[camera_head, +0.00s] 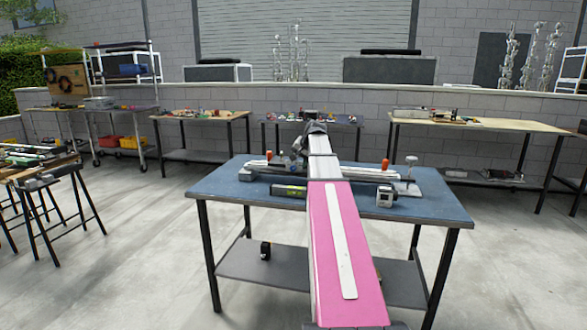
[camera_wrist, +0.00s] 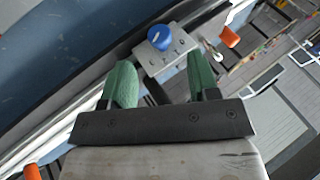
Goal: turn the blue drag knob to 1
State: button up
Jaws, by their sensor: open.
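The blue drag knob (camera_wrist: 160,37) sits on a grey metal plate (camera_wrist: 169,57) in the wrist view. My gripper (camera_wrist: 162,80) is open, with its two green fingers apart. The knob shows beyond the fingertips, roughly between their lines, and no contact with it is visible. No number or mark on the knob can be read. In the head view my pink arm reaches over the blue-topped table (camera_head: 430,205). My gripper and the knob cannot be made out there, behind the arm.
On the table, an orange-handled clamp (camera_head: 386,165), a small boxy device (camera_head: 386,196) and a level (camera_head: 289,191) lie near the arm. In the wrist view, orange handles (camera_wrist: 229,36) stand right of the knob and at lower left. The table's front right is clear.

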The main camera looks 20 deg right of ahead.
aim_at(294, 167)
jog(key=x, duration=0.6)
jog(key=c, duration=0.9)
